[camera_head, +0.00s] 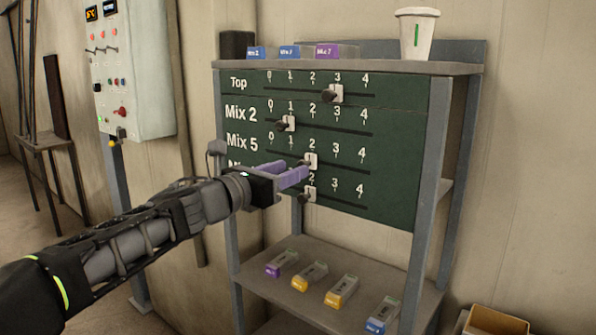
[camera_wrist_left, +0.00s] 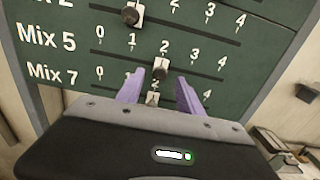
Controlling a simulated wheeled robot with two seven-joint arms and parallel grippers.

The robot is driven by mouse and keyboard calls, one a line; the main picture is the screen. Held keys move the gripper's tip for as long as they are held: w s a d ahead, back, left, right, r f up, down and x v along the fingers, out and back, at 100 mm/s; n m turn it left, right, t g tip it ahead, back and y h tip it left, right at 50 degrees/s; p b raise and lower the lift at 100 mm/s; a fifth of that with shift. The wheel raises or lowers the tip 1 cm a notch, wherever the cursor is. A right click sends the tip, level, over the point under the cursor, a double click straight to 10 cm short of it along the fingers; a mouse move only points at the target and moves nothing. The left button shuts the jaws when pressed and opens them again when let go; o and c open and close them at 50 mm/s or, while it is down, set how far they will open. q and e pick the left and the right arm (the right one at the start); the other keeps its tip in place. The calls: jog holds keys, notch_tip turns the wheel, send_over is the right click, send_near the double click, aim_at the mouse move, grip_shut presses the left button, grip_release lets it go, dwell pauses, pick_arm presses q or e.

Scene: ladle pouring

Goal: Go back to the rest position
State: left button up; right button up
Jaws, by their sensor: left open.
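My left gripper (camera_head: 292,174) reaches in from the left in front of the green slider board (camera_head: 390,155). Its purple fingers are open, and they also show in the left wrist view (camera_wrist_left: 160,88). The Mix 7 slider (camera_head: 309,194) stands near 2; in the left wrist view it shows partly (camera_wrist_left: 152,98) between the fingers, apart from both. The Mix 5 slider (camera_head: 310,161) stands at about 2, just beyond the fingertips. The Mix 2 slider (camera_head: 288,123) is near 1 and the Top slider (camera_head: 334,93) near 3. The gripper covers the Mix 7 label in the head view. My right gripper is out of view.
A white cup (camera_head: 417,35) and small labelled blocks (camera_head: 290,52) stand on the shelf top. Several coloured-end blocks (camera_head: 341,291) lie on the lower shelf. A control box (camera_head: 130,70) hangs at the left. An open cardboard box (camera_head: 495,322) is at lower right.

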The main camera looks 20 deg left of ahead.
pick_arm(q)
jog(key=shift+v, duration=1.25)
